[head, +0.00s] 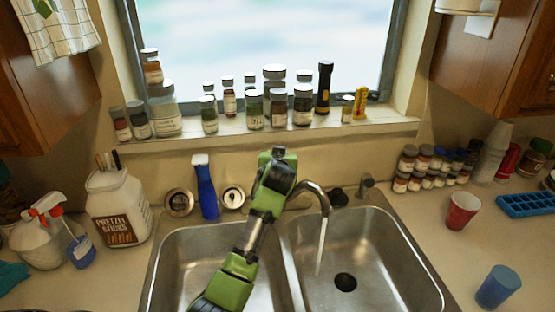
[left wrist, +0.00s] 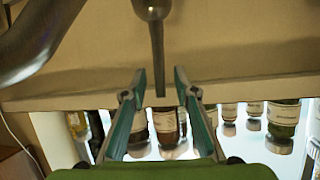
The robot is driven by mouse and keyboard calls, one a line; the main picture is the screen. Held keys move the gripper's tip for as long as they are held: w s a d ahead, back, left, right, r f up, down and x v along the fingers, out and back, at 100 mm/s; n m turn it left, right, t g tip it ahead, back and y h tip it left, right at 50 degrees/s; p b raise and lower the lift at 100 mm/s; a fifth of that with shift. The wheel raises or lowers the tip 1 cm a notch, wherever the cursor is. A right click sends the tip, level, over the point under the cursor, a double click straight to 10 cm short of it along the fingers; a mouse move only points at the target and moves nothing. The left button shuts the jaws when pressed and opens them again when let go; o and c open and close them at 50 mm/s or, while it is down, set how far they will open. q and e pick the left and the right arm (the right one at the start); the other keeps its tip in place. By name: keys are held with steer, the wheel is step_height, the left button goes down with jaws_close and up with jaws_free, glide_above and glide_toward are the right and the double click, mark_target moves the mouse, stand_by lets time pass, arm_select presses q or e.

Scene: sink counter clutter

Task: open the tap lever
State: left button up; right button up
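The tap spout (head: 316,192) curves over the right basin of the sink, and a pale stream of water (head: 321,248) falls from it. My left arm (head: 262,205) reaches up across the left basin and hides the tap's body and lever in the head view. In the left wrist view, which looks upside down, the slim metal tap lever (left wrist: 157,45) extends between the two fingers of my left gripper (left wrist: 159,72). The fingers are open, with a visible gap on each side of the lever. The spout (left wrist: 35,38) shows at the upper left. My right gripper is not in view.
Several jars (head: 254,110) line the window sill behind the tap. A white tub (head: 118,208) is on the left counter. A red cup (head: 461,211) and a blue cup (head: 498,287) stand on the right counter.

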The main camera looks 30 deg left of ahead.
arm_select(q)
steer(key=v, duration=1.1)
steer(key=shift+s, duration=0.2)
steer(key=shift+f, duration=0.1)
